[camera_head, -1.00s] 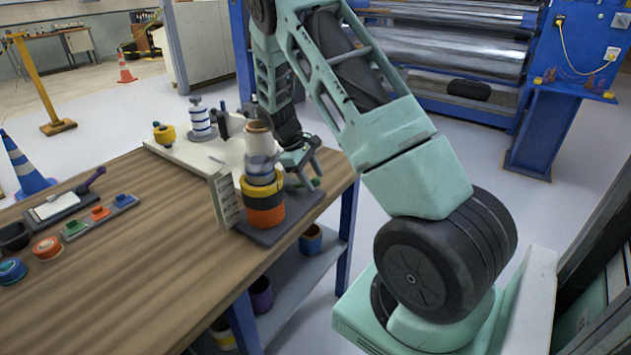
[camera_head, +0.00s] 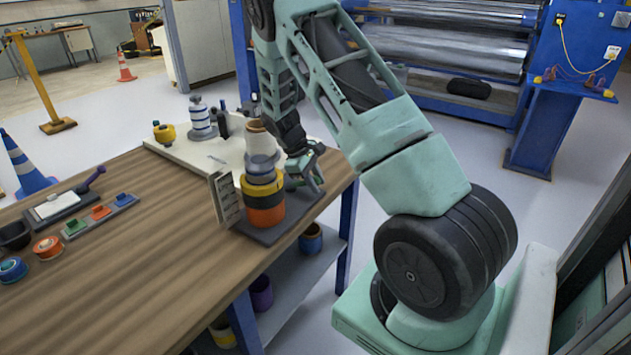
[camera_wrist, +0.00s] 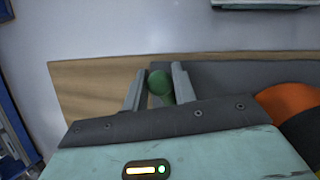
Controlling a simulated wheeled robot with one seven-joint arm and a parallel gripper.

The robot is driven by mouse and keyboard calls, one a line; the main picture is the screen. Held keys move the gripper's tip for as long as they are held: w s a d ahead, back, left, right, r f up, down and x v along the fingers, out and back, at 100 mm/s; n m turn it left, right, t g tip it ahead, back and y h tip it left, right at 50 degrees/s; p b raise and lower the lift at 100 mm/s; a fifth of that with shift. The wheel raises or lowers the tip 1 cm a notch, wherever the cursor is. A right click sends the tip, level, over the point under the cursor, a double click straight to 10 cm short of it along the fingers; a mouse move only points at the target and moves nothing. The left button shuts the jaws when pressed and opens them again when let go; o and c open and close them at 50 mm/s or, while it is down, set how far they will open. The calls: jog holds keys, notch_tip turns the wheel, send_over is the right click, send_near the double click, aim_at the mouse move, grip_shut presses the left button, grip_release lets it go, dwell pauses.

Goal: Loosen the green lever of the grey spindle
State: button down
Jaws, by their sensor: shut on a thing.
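In the head view, a stack of rolls stands near the table's right edge: orange (camera_head: 266,216), black (camera_head: 263,200) and yellow (camera_head: 262,184), with greyish parts and a pale core (camera_head: 262,141) above. It stands on a dark grey base (camera_head: 285,221); the spindle itself is mostly hidden by the rolls. My gripper (camera_head: 308,178) is just right of the stack, low over the base. In the wrist view, a round green lever knob (camera_wrist: 160,84) sits between the two fingertips of my gripper (camera_wrist: 159,85), which is shut on it. The lever's shaft is mostly hidden.
A white board (camera_head: 185,150) behind holds a yellow spool (camera_head: 164,133) and a blue-and-white roll (camera_head: 200,117). A small tray (camera_head: 120,202) with coloured pieces lies at left. The table's middle front is clear. The orange roll also shows at right in the wrist view (camera_wrist: 285,101).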

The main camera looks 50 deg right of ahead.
jog(key=shift+w+d+r+n+t+h+p, duration=0.1)
jog(key=shift+w+d+n+t+h+p, duration=0.25)
jog(key=shift+n, duration=0.35)
jog(key=shift+w+d+n+t+h+p, duration=0.15)
jog(key=shift+d+n, duration=0.3)
jog(key=shift+n, duration=0.25)
jog(key=w+n, duration=0.1)
jog(key=n, duration=0.1)
jog(key=w+d+n+t, duration=0.1)
jog(key=shift+d+n+h+p, duration=0.25)
jog(key=shift+n+h+p, duration=0.05)
jog(key=shift+n+p, duration=0.1)
jog(key=w+n+t, duration=0.1)
jog(key=d+n, duration=0.1)
jog(key=n, duration=0.1)
jog(key=shift+w+t+p, duration=0.4)
jog(key=shift+w+d+n+t+p, duration=0.1)
jog(key=shift+w+n+t+p, duration=0.15)
jog(key=shift+w+n, duration=0.4)
jog(key=shift+w+n+t+p, duration=0.1)
jog(key=shift+w+n+t, duration=0.25)
jog(key=shift+n, duration=0.6)
jog(key=c, duration=1.2)
grip_release()
jog(key=shift+o, duration=0.2)
